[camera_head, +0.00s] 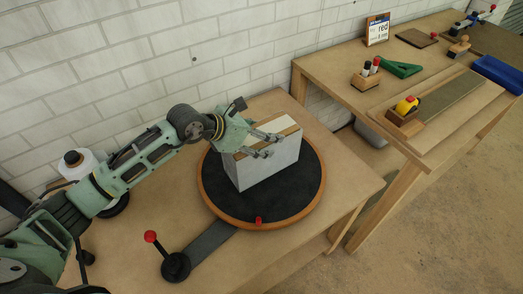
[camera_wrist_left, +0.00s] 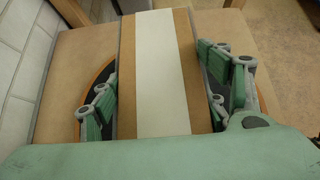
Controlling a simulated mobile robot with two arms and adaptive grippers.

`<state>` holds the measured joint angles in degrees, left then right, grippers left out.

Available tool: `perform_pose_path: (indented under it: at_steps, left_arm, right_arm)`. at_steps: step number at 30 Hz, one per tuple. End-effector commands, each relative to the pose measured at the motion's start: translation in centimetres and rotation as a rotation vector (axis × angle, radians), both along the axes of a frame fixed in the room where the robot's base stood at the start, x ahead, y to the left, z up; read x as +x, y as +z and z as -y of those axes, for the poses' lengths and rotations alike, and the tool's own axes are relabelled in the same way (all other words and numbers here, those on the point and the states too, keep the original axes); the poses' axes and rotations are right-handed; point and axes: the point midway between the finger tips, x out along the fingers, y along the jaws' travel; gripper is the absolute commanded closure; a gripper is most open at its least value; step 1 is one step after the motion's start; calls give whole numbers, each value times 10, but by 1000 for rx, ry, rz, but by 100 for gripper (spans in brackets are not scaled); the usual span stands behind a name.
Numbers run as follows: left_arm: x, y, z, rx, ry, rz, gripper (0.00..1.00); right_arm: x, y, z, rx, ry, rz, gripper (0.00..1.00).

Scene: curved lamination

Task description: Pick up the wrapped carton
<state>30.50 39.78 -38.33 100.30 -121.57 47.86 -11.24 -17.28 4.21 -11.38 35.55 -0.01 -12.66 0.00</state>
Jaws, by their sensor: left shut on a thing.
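The wrapped carton (camera_head: 268,163) stands upright on a round black turntable (camera_head: 224,192) with a wooden rim. Its sides are pale grey and its brown top carries a white lengthwise strip. In the left wrist view the carton top (camera_wrist_left: 162,70) runs between the fingers. My left gripper (camera_head: 266,146) reaches over the carton from the left and is shut on it; its fingers also show on both sides in the wrist view (camera_wrist_left: 165,98). The carton appears to rest on the turntable. My right gripper is not in view.
A red-knobbed lever (camera_head: 151,237) stands at the table's front, and a white roll (camera_head: 78,163) is behind my left arm. A white brick wall stands behind.

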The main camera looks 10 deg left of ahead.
Motion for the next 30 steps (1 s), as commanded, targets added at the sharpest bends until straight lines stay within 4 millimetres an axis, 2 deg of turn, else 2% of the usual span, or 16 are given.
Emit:
perform_pose_path:
  at_steps: [2, 18, 30]
  left_arm:
    - [0, -1, 0, 1, 0, -1, 47]
    - [-1, -2, 0, 2, -1, -2, 94]
    - [1, 8, 0, -1, 0, 5, 94]
  right_arm:
    - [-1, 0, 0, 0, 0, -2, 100]
    - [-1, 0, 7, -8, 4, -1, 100]
    - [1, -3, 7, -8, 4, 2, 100]
